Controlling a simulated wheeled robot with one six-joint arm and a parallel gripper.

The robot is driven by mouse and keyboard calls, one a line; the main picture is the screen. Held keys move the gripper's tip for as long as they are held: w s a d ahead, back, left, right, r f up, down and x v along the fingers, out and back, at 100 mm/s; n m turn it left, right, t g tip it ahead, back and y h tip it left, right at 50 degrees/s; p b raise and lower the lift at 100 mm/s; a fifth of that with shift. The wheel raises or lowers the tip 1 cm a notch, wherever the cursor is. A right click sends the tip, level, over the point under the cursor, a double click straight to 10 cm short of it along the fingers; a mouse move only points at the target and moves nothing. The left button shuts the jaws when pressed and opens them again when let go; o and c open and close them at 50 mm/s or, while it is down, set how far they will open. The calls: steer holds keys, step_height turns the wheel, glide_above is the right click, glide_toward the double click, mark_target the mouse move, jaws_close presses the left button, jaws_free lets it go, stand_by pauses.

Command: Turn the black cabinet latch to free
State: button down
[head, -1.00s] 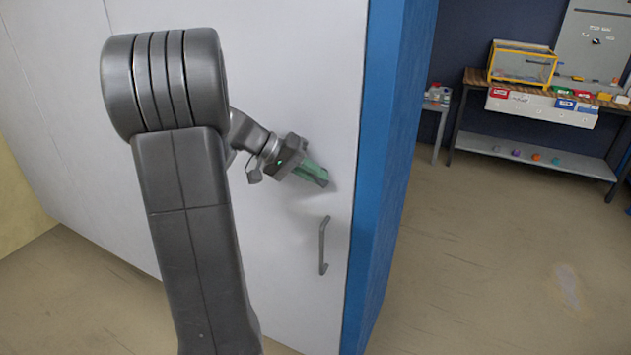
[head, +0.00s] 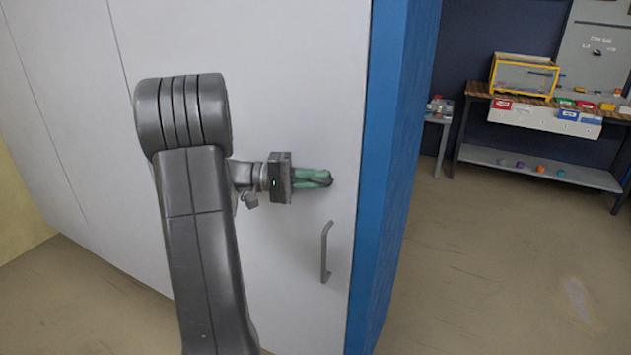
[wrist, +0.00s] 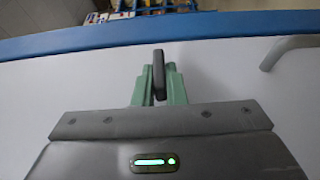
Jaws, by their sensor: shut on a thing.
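The black latch (wrist: 159,72) shows in the wrist view as a dark bar between the green fingers of my gripper (wrist: 159,84). Its far end sticks out past the fingertips toward the blue edge. In the head view my gripper (head: 322,178) is at the white cabinet door (head: 300,110), above the door handle, with its fingers pointing right. The fingers are shut on the latch. In the head view the fingers hide most of the latch, and its pivot cannot be made out.
A grey bar handle (head: 325,252) stands out from the door below my gripper; it also shows at the right of the wrist view (wrist: 285,48). The cabinet's blue side (head: 395,150) is just right. A workbench (head: 540,110) stands far back right. The floor between is clear.

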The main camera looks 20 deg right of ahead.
stand_by(0.5)
steer(key=c, duration=1.5)
jaws_free()
steer(key=shift+p+v, duration=1)
steer(key=shift+v, duration=5.9)
steer(key=shift+d+f, duration=0.1)
steer(key=shift+f, duration=0.1)
steer(key=b+x, duration=0.2)
steer(key=x, duration=1.1)
steer(key=shift+s+d+r, duration=0.2)
steer(key=shift+d, duration=0.1)
